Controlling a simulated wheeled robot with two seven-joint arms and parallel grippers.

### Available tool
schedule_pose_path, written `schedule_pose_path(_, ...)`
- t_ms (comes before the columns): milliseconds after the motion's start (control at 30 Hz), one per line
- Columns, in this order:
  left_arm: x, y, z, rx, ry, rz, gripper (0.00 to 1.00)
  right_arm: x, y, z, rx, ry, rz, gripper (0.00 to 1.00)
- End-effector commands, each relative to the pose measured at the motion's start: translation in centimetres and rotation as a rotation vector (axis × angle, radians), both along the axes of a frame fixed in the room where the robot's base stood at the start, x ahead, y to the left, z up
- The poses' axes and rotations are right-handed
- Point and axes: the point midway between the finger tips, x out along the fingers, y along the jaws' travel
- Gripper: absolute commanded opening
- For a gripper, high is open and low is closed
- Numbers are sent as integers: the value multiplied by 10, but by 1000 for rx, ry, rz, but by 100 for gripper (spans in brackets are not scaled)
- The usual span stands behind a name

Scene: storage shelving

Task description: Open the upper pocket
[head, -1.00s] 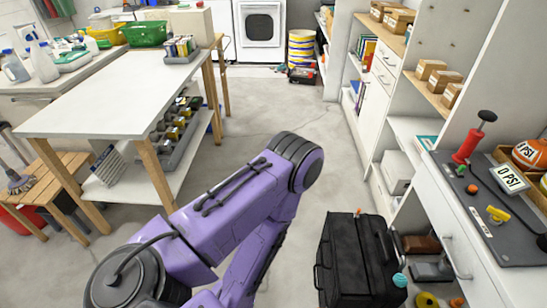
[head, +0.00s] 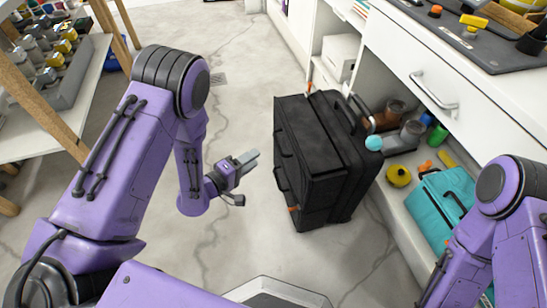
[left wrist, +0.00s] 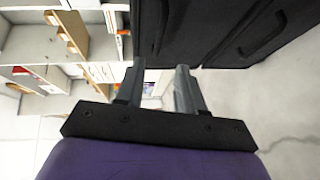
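A black suitcase (head: 325,150) stands on the concrete floor in the middle of the head view. Small orange tabs show at its far top edge and its low front edge. Pocket seams on its left side are too dark to tell apart clearly. My left gripper (head: 246,161) is just left of the suitcase, pointing at it, apart from it. In the left wrist view, its two fingers (left wrist: 158,82) are spread with nothing between them, and the dark suitcase (left wrist: 225,30) fills the upper right. My right arm enters at lower right; its gripper is out of frame.
A white cabinet (head: 420,70) with a drawer handle runs along the right. Its low shelf holds shoes, a yellow roll (head: 398,175) and a teal bag (head: 440,205). A wooden-legged bench (head: 70,115) stands at left. The floor left of the suitcase is clear.

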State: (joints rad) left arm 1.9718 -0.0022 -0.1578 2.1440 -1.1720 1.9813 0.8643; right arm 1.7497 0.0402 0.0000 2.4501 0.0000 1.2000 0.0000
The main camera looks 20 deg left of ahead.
Motion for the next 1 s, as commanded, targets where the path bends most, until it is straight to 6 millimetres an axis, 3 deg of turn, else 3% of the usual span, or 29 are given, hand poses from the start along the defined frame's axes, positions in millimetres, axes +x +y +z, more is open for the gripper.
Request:
schedule_pose_path(500,85,-41,-15,1,-2,-3,38,0,0,-22,1,1,0,38)
schedule_pose_path(833,91,-44,-15,0,0,-1,38,-1,1,-22,2,1,-1,38)
schedule_pose_path(967,91,-44,-15,0,0,-1,0,-1,1,-22,2,1,-1,38)
schedule_pose_path(1000,91,-44,-15,0,0,-1,0,-1,1,-22,2,1,-1,38)
